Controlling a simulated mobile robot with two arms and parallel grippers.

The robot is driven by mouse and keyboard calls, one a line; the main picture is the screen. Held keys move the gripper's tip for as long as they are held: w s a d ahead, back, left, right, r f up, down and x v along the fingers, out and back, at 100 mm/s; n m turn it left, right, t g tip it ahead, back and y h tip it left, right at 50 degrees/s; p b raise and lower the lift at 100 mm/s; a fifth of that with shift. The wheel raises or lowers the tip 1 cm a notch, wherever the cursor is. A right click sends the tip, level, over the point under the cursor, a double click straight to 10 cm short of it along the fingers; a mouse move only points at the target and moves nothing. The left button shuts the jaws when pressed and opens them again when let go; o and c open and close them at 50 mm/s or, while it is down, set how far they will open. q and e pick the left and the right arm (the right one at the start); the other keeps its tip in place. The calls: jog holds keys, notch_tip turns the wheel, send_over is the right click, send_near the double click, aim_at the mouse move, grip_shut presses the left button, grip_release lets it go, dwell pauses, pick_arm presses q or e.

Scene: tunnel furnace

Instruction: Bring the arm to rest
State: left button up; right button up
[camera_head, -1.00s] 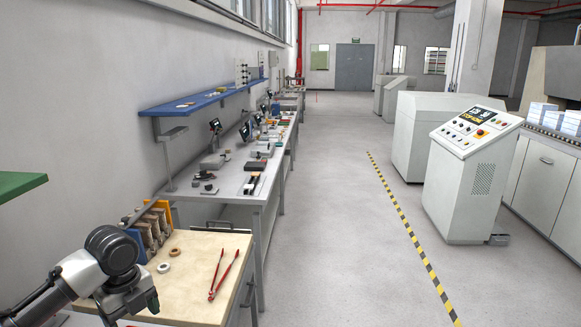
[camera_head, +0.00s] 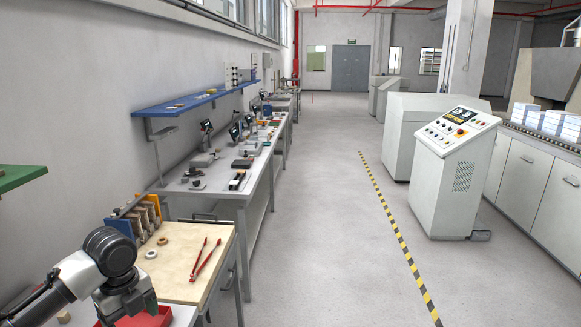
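My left arm comes in at the lower left, bent over the near end of the wooden-topped bench (camera_head: 190,285). Its dark wrist end (camera_head: 127,298) points down beside a red tray (camera_head: 150,318). The fingers of my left gripper are not clearly visible. My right arm and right gripper are not in this view. Red tongs (camera_head: 204,258) lie on the wooden top, to the right of my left arm. Two small rings, one brown (camera_head: 162,241) and one white (camera_head: 151,254), lie near the back left of that top.
Upright sample holders (camera_head: 143,217) stand at the wooden top's far left. A long grey workbench (camera_head: 215,183) runs along the left wall under a blue shelf (camera_head: 195,100). A control console (camera_head: 455,170) stands at right. The floor (camera_head: 315,240) between is clear, with a striped line (camera_head: 400,240).

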pick_arm(q)
jog(key=s+d+f+n+t+h, duration=0.2)
jog(key=s+d+f+n, duration=0.5)
jog(key=s+d+f, duration=0.55)
jog(key=s+a+f+n+t+y, duration=0.2)
jog(key=s+f+n, duration=0.1)
jog(key=s+n, duration=1.3)
notch_tip(320, 180, down, 31)
jog(key=g+b, duration=0.2)
jog(key=b, duration=0.4)
jog(key=s+a+f+b, duration=0.1)
jog(key=s+f+b, duration=0.1)
jog(key=s+f, duration=0.6)
jog(key=s+a+f+g+b, duration=0.1)
jog(key=s+f+b, duration=0.1)
jog(key=s+f, duration=0.6)
notch_tip(320, 180, down, 5)
jog(key=shift+s+a+r+m, duration=0.1)
jog(key=shift+s+a+m, duration=0.05)
jog(key=shift+a+m, duration=0.2)
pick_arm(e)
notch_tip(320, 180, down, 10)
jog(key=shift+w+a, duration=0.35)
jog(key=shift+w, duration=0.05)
